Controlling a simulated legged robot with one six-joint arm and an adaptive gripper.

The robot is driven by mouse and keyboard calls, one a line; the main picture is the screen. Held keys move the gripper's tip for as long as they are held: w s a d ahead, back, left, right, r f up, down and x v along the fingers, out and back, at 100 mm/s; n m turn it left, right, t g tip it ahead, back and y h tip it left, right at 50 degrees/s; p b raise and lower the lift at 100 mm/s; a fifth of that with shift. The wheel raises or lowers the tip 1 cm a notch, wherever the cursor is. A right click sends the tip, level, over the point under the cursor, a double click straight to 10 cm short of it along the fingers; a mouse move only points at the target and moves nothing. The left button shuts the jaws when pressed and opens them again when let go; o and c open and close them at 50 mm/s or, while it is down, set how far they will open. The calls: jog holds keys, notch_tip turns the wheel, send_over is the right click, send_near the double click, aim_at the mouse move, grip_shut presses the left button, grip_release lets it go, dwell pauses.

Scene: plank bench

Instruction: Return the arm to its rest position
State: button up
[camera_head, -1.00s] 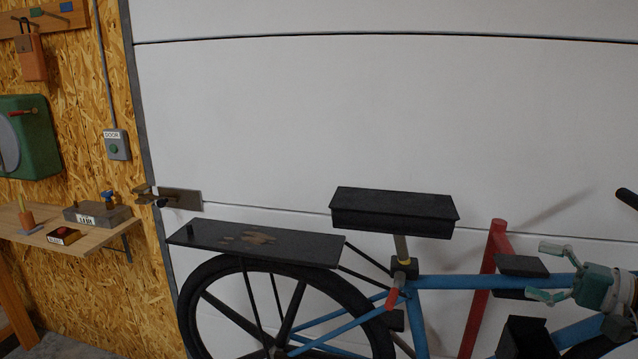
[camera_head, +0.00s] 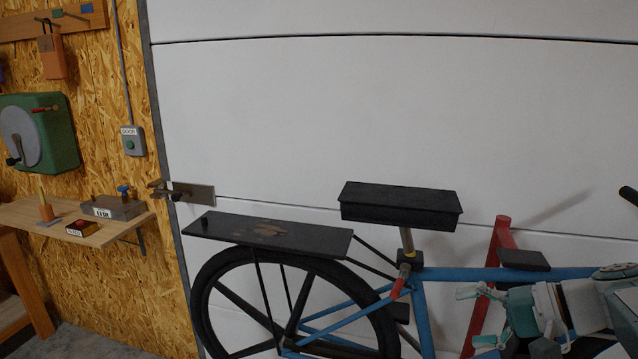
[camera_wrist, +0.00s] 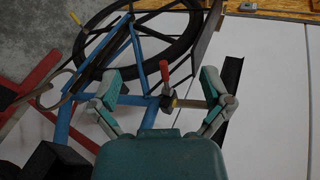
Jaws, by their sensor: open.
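My gripper (camera_head: 478,318) is at the lower right of the head view, in front of the blue bicycle frame. Its fingers are spread and nothing is between them. In the wrist view my gripper (camera_wrist: 163,92) also shows open, with the bicycle's red lever (camera_wrist: 165,74) and seat post seen beyond the gap. My arm reaches in from the right edge of the head view and hides part of the bicycle frame.
The bicycle (camera_head: 455,273) has a black saddle (camera_head: 400,206) and rear rack (camera_head: 265,236), beside a red post (camera_head: 490,262). A white door (camera_head: 300,110) stands behind. A wooden shelf (camera_head: 105,232) with small items is at left. Space above the saddle is clear.

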jog(key=s+a+f+n+h, duration=0.3)
jog(key=s+f+h, duration=0.1)
jog(key=s+h, duration=0.1)
jog(key=s+a+f+n+h, duration=0.3)
jog(key=s+f+h, duration=0.1)
jog(key=s+h, duration=0.2)
jog(key=shift+s+a+f, duration=0.15)
jog(key=shift+s+a, duration=0.15)
jog(key=shift+s, duration=0.15)
jog(key=shift+a, duration=0.1)
